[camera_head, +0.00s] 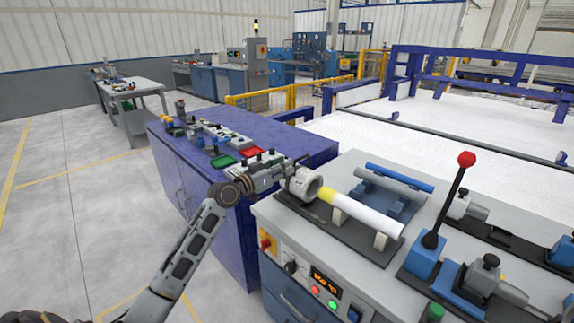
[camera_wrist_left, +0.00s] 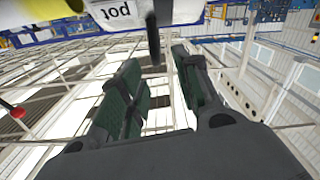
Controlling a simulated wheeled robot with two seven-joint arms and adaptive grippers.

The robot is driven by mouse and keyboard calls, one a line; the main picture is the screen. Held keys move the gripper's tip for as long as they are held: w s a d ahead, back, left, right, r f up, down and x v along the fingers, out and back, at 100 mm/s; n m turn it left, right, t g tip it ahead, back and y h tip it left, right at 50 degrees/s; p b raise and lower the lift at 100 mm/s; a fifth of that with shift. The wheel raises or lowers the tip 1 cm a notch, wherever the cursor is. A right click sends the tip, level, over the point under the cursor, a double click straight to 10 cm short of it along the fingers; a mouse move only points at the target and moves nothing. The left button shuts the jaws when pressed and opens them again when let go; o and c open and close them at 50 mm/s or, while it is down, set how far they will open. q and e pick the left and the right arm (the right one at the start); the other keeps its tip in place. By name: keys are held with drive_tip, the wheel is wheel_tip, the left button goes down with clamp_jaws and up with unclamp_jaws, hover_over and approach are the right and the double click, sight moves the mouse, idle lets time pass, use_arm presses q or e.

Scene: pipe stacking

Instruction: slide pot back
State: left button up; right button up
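The pot (camera_head: 304,184) is a pale grey, ring-shaped cylinder on a dark rail at the left end of the bench. A white pipe (camera_head: 366,215) with a yellow band lies in line with it, its yellow end at the pot. In the left wrist view the pot's white label (camera_wrist_left: 122,14) reads "pot", and a dark rod (camera_wrist_left: 153,40) sticks out beside it. My left gripper (camera_head: 283,174) is beside the pot's left side. In the wrist view its fingers (camera_wrist_left: 158,65) are apart, with the rod between their tips and gaps on both sides. My right gripper is out of view.
A red-knobbed lever (camera_head: 449,200) stands on the grey bench (camera_head: 345,165) to the right. Blue and grey pipes (camera_head: 394,180) lie behind the white pipe. A blue cabinet (camera_head: 215,180) with small parts and trays stands left of the bench.

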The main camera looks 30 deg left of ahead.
use_arm(q)
drive_tip(key=shift+v, duration=1.1)
drive_tip(key=shift+s, duration=0.1)
